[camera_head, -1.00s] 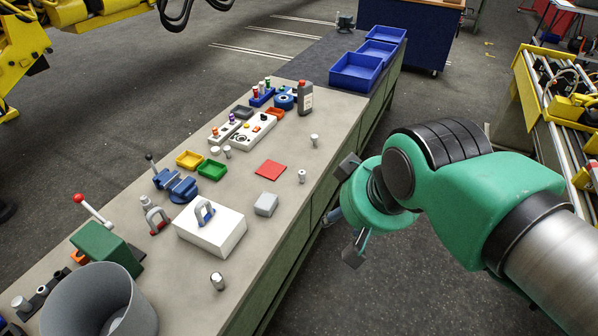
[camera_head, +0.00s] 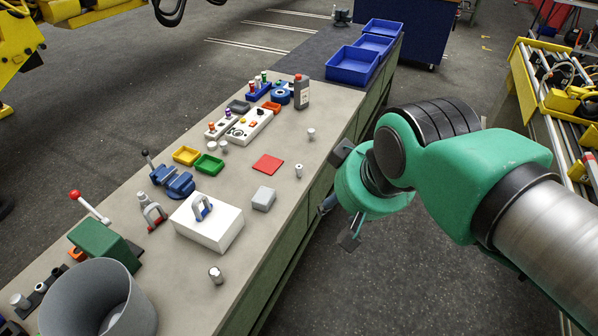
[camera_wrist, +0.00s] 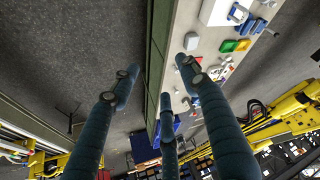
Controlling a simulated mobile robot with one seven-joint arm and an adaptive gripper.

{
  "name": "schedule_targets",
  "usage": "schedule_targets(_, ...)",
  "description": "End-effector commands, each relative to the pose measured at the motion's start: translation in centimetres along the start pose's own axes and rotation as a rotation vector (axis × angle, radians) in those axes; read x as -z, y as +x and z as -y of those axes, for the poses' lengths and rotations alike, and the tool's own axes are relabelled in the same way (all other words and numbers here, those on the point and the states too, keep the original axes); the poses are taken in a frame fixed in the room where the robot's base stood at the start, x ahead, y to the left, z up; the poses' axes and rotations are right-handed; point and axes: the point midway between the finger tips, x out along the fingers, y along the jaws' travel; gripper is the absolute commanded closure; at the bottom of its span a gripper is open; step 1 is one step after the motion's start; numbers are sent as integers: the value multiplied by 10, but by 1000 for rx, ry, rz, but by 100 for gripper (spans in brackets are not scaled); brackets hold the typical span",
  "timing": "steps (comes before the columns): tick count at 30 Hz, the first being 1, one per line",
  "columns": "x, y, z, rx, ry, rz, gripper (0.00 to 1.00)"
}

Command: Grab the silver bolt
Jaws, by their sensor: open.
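Several small silver cylinders that look like bolts stand on the workbench. One silver bolt (camera_head: 311,134) is near the bench's right edge, another silver bolt (camera_head: 299,171) is closer to me, and a third, larger one (camera_head: 216,275) is near the front. I cannot tell which one the task means. My gripper (camera_head: 345,195) is open and empty, off the bench's right edge above the floor, to the right of the bolts. Its spread fingers also show in the wrist view (camera_wrist: 158,82), with the bench edge passing between them.
The workbench (camera_head: 262,222) also carries a white box with a handle (camera_head: 220,232), a grey block (camera_head: 263,198), a red square (camera_head: 267,164), a blue vise (camera_head: 180,185) and a grey bin (camera_head: 75,305). Blue trays (camera_head: 352,66) stand at the far end.

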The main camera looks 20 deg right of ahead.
Motion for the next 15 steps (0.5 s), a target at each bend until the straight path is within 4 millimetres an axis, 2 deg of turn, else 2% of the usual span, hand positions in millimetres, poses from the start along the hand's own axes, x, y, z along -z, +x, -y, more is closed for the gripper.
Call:
schedule_targets(5, 24, 5, -2, -2, -15, 24, 55)
schedule_targets(15, 95, 26, -10, -5, -66, 87, 55)
